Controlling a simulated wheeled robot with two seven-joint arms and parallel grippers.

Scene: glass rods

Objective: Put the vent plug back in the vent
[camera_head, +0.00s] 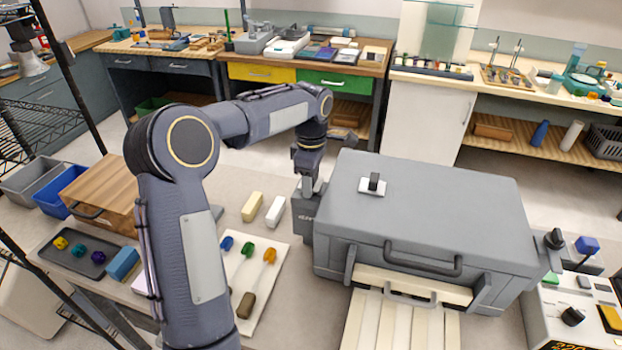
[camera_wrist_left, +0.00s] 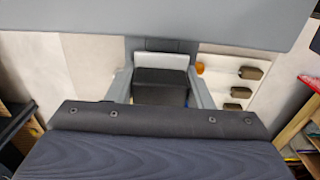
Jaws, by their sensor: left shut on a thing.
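The grey kiln box (camera_head: 430,205) stands on the bench, right of my left gripper (camera_head: 305,222). The plate faces the large grey surface (camera_wrist_left: 200,22), apparently the kiln. I cannot tell whether they touch. The vent opening is not visible. A similar white plate with a black knob (camera_head: 373,185) sits on the kiln's top.
A cream block (camera_head: 252,207) and a white block (camera_head: 275,211) lie left of the gripper. A pale mat (camera_head: 275,300) holds several coloured-tip rods. A wooden box (camera_head: 105,190) and dark tray (camera_head: 82,250) are further left. A control box (camera_head: 570,310) stands right of the kiln.

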